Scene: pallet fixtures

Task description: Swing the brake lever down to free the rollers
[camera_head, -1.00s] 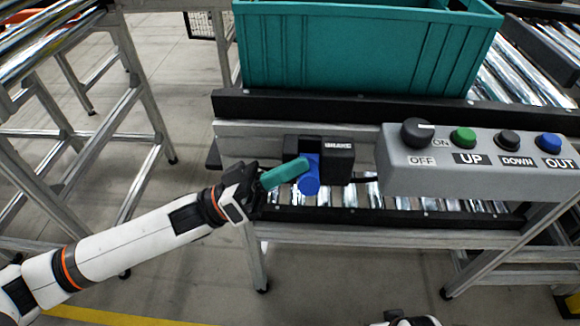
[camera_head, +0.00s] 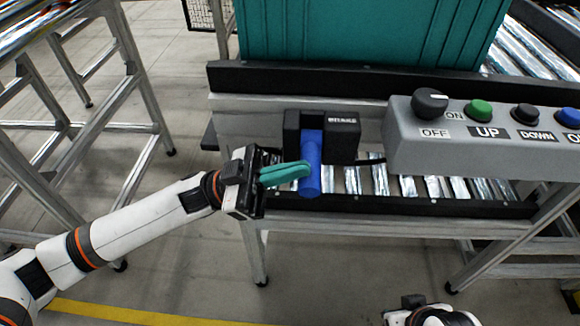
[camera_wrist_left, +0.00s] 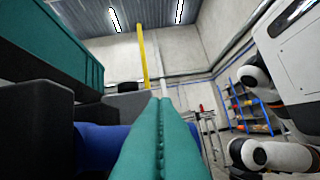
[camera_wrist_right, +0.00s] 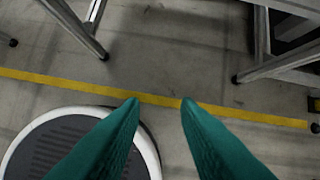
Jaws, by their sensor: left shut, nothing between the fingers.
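The blue brake lever (camera_head: 311,165) comes out of a black bracket (camera_head: 345,138) labelled as the brake, on the conveyor's front. It shows as a long bar reaching down past the bracket's lower edge. My left gripper (camera_head: 308,170) is shut and empty, its teal fingertips at the lever's left side, seemingly touching it. In the left wrist view the closed fingers (camera_wrist_left: 160,125) lie across the blue lever (camera_wrist_left: 98,143), which they partly hide. My right gripper (camera_wrist_right: 160,103) is open and empty above the floor, away from the lever.
A grey control box (camera_head: 480,150) with a knob and several buttons juts out right of the bracket. A teal crate (camera_head: 370,35) stands above, behind a black rail (camera_head: 300,80). Rollers (camera_head: 410,187) show below the bracket. Open floor lies in front.

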